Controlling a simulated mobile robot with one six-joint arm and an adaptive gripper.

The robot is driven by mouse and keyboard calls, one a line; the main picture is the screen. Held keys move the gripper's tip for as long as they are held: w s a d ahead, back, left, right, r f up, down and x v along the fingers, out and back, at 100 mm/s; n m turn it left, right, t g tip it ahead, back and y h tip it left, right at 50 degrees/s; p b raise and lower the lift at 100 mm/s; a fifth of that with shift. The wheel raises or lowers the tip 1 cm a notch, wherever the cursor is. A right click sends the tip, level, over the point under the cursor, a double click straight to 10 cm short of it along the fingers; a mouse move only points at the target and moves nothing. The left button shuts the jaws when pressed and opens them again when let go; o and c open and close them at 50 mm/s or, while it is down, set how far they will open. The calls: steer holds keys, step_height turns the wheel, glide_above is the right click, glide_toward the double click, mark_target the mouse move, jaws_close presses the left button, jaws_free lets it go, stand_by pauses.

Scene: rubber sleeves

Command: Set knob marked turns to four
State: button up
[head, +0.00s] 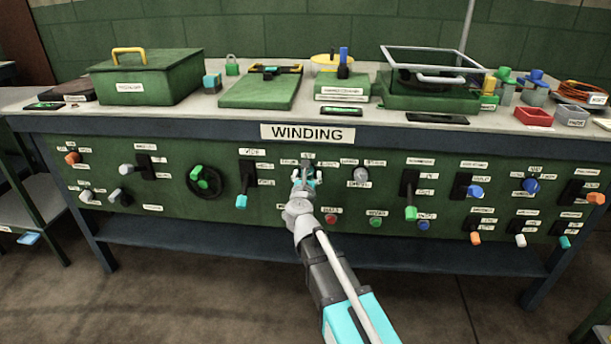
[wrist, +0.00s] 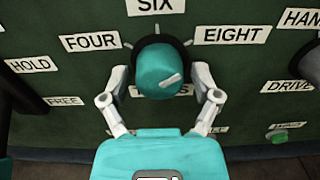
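The teal knob (wrist: 158,68) sits on a dark round base on the green panel, in the upper middle of the wrist view. A white mark on its face lies toward the right, slanting slightly up. The FOUR label (wrist: 90,41) is at its upper left, SIX (wrist: 155,5) above it and EIGHT (wrist: 232,35) at its upper right. A label below it (wrist: 183,90) is mostly hidden. My gripper (wrist: 160,75) is open, one finger on each side of the knob, with gaps showing. In the head view my gripper (head: 306,180) is at the panel under the WINDING sign and mostly hides the knob.
A lever slot (wrist: 12,95) is left of the knob and a dark control (wrist: 309,65) is at the right. A green button (wrist: 278,136) is at lower right.

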steer(key=c, duration=0.7)
steer(key=shift+a, duration=0.2)
steer(key=shift+c, duration=0.3)
steer(key=shift+d, duration=0.15)
steer(key=shift+n, duration=0.4)
steer(key=n, duration=0.9)
steer(key=shift+d+n, duration=0.1)
steer(key=shift+n, duration=0.3)
steer(key=n, duration=0.5)
steer(key=shift+r, duration=0.1)
steer(key=n, duration=0.6)
steer(key=shift+w, duration=0.1)
steer(key=shift+n, duration=0.3)
